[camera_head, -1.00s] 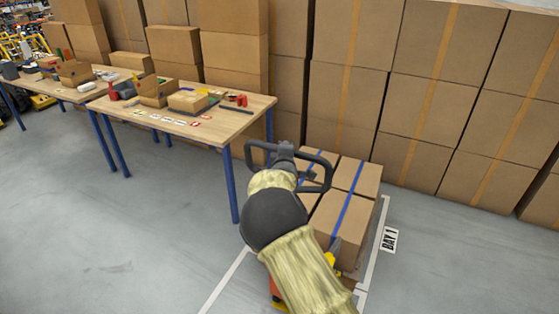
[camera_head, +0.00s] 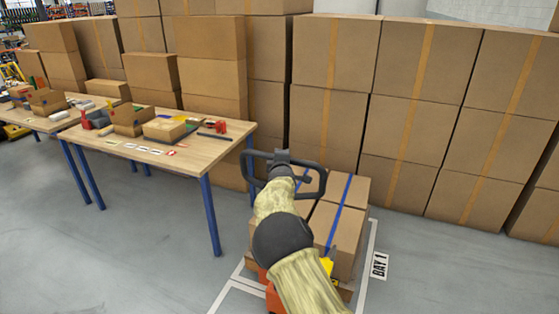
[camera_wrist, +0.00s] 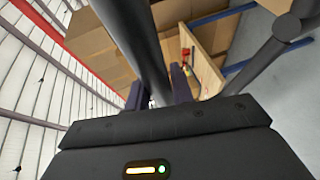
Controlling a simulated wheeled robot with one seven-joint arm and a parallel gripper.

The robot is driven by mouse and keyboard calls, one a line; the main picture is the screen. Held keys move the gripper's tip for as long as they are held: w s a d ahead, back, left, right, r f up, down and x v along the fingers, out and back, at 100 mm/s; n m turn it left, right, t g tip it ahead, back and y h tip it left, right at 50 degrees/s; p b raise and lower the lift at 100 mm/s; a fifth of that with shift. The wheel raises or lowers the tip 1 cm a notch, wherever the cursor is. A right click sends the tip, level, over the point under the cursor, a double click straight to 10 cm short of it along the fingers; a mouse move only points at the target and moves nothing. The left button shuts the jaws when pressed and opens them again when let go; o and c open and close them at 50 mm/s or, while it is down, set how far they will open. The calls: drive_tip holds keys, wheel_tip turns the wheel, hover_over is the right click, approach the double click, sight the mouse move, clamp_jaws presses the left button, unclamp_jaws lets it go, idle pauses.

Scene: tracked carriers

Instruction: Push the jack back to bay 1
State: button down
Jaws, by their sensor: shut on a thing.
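The jack's dark loop handle (camera_head: 322,178) stands in front of the boxes in the head view. My gripper (camera_head: 281,160) is shut on the handle's upper bar. In the wrist view, the dark bar (camera_wrist: 150,50) passes between my gripper's fingers (camera_wrist: 157,92). The jack's orange-red body (camera_head: 274,298) shows low beside my arm, which hides much of it. Cartons with blue straps (camera_head: 348,225) sit on the jack's load side. White floor lines (camera_head: 370,250) of bay 1 run beside them, with the BAY 1 label (camera_head: 380,265) on the right.
A wooden worktable (camera_head: 180,160) with blue legs stands close on the left, holding small boxes and tools. A tall wall of stacked cartons (camera_head: 415,125) stands behind the bay. Grey floor (camera_head: 100,260) is open at the lower left.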

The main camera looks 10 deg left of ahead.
drive_tip(key=shift+r, duration=0.1)
drive_tip(key=c, duration=1.5)
unclamp_jaws()
drive_tip(key=shift+w, duration=0.1)
drive_tip(key=o, duration=0.3)
drive_tip(key=shift+w+d, duration=0.1)
drive_tip(key=shift+w, duration=0.05)
drive_tip(key=shift+s, duration=0.25)
drive_tip(key=b+v, duration=0.4)
drive_tip(key=v, duration=1.3)
drive_tip(key=shift+d, duration=0.15)
drive_tip(key=shift+w, duration=0.1)
